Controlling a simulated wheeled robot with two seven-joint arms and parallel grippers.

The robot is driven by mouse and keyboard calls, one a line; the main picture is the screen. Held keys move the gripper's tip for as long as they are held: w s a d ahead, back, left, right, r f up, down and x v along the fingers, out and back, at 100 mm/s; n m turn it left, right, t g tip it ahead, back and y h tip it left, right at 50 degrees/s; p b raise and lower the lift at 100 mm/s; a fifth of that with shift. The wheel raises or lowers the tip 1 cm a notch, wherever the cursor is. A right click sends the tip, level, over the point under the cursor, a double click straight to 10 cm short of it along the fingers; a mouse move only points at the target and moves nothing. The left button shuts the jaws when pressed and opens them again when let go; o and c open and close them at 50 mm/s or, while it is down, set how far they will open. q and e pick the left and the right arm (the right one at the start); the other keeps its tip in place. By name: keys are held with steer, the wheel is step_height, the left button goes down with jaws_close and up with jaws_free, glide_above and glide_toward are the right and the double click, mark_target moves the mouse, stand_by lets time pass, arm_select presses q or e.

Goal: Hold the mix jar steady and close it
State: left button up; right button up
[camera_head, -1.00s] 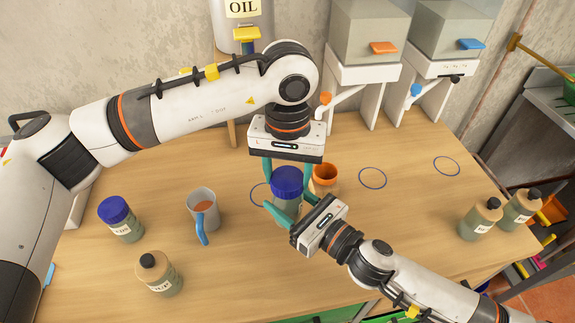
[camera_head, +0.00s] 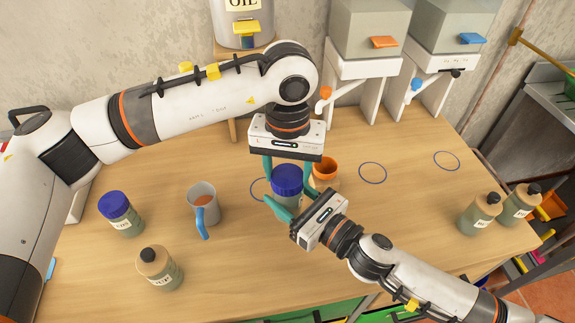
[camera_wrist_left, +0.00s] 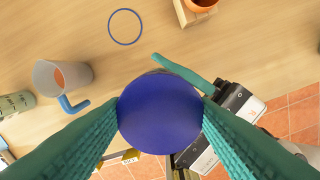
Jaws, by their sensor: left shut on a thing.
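The mix jar (camera_head: 288,203) stands upright on the table, a grey-green jar under a ribbed blue lid (camera_head: 287,180). My left gripper (camera_head: 284,182) comes from above and is shut on the lid, one finger on each side. In the left wrist view, the lid (camera_wrist_left: 160,124) lies between the two teal fingers and hides most of the jar. My right gripper (camera_head: 292,199) comes from the lower right, its fingers on either side of the jar body and apparently closed on it. The contact is partly hidden.
A mug (camera_head: 204,203) with a blue handle, a blue-lidded bottle (camera_head: 121,216) and a tan-topped bottle (camera_head: 160,270) stand left. An orange cup (camera_head: 325,168) sits close behind the jar. Two bottles (camera_head: 480,214) stand at the right edge.

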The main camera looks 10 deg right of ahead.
arm_select(q)
steer(key=m, duration=0.4)
steer(key=shift+m, duration=0.4)
steer(key=m, duration=0.5)
steer(key=shift+f, duration=0.1)
steer(key=o, duration=0.9)
steer(key=shift+o, duration=0.2)
steer(key=shift+r, duration=2.3)
steer(key=shift+c, duration=0.3)
